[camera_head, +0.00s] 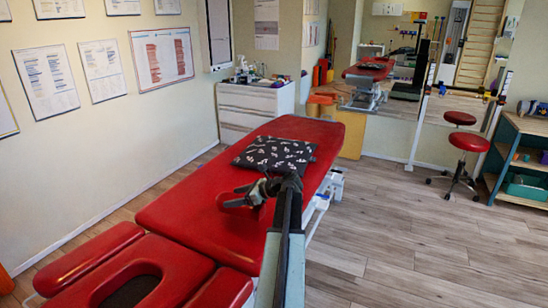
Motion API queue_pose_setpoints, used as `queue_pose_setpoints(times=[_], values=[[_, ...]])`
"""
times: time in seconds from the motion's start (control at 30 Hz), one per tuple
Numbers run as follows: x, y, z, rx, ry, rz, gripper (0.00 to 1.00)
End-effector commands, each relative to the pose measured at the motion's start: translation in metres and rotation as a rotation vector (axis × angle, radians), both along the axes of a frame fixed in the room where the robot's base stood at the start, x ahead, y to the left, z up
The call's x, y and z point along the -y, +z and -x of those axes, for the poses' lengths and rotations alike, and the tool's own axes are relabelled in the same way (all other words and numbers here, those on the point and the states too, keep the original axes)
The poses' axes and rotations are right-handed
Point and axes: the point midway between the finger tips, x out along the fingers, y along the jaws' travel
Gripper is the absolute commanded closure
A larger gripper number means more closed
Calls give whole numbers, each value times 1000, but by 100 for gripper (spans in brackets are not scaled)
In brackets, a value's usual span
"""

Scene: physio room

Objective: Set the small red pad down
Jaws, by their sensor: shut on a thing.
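The small red pad (227,201) is in the head view, over the middle of the red treatment table (182,215). My gripper (242,196) is shut on it, with dark fingers at its right side. The pad is the same red as the table top, so its outline is hard to make out. I cannot tell whether it touches the table or hangs just above it. My wrist and forearm hide part of the table's right side.
A black patterned cushion (275,152) lies on the table just beyond my gripper. The table's face-hole end (190,280) is at the front left. A white drawer cabinet (255,108) stands behind. A red stool (468,141) and a shelf (525,130) stand right; floor between is clear.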

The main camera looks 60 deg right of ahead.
Motion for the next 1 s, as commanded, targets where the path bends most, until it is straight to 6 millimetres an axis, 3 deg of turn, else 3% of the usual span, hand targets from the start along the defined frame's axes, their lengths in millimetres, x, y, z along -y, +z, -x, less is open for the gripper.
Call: queue_pose_setpoints(times=[0.03,0.1,0.2,0.3,0.43,0.57,1.0], values=[[17,0,29,-10,-34,1,73],[35,-2,63,-24,-73,2,73],[51,-4,101,-39,-112,0,73],[59,-6,122,-48,-135,0,73],[62,-6,131,-52,-144,1,73],[65,-8,119,-51,-141,0,73],[88,-21,-7,-50,-141,0,73]])
